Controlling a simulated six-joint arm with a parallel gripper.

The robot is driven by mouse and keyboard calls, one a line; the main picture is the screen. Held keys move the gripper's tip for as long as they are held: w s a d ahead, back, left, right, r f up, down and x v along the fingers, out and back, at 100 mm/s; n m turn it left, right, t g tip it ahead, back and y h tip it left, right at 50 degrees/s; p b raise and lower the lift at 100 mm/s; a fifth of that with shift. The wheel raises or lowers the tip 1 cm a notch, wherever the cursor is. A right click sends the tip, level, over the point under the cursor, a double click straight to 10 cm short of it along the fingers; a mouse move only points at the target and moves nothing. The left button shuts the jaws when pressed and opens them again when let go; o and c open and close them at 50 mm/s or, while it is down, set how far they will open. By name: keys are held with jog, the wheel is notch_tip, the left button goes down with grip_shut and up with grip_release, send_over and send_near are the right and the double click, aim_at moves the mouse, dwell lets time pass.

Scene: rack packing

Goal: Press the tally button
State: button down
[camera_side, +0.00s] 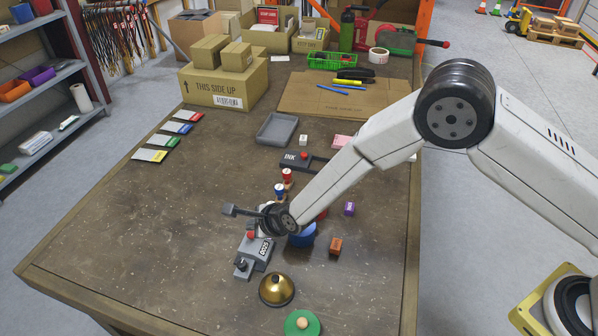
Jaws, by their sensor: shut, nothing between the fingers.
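The tally counter (259,252) is a grey box with a small number display, standing on the table left of my wrist. Its red tally button (251,236) is at the rear of its top, and a dark knob (241,264) is at its front left. My gripper (259,231) is shut and empty, close beside and behind the button. My wrist hides part of the gripper. I cannot tell whether the fingertips touch the button or the counter.
A brass bell (276,289) and a green round object (302,323) stand in front of the counter. Stamps (280,190) stand behind.

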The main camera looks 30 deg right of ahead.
jog(key=shift+f, duration=1)
dwell(1.3)
jog(key=shift+r, duration=0.9)
jog(key=shift+r, duration=0.1)
jog(key=shift+r, duration=2.45)
